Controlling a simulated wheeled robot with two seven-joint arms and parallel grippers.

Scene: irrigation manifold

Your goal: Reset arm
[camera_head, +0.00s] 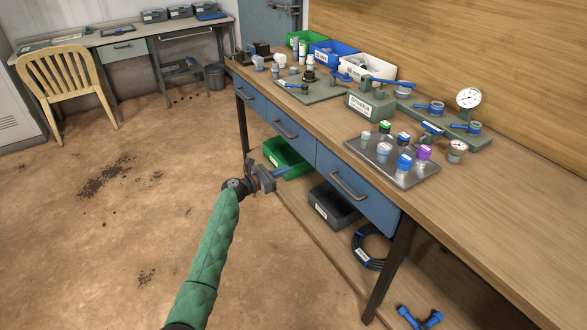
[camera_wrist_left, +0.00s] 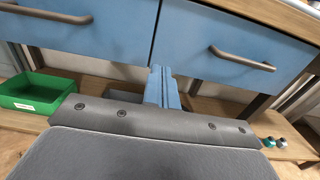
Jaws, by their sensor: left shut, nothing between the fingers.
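My left gripper (camera_head: 283,171) is at the end of the green-sleeved arm, in front of the workbench's blue drawers and below the bench top. Its blue fingers are shut with nothing between them. In the left wrist view the closed fingers (camera_wrist_left: 161,86) point toward the drawer fronts. I cannot tell the exact gap to the drawers. My right gripper is not in view.
The workbench (camera_head: 477,205) carries a metal tray (camera_head: 418,178) of several capped jars, valve fittings and a gauge (camera_head: 468,98). A green bin (camera_head: 287,158), a black bin (camera_head: 334,207) and a coiled hose (camera_head: 369,248) are below. Open floor lies left.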

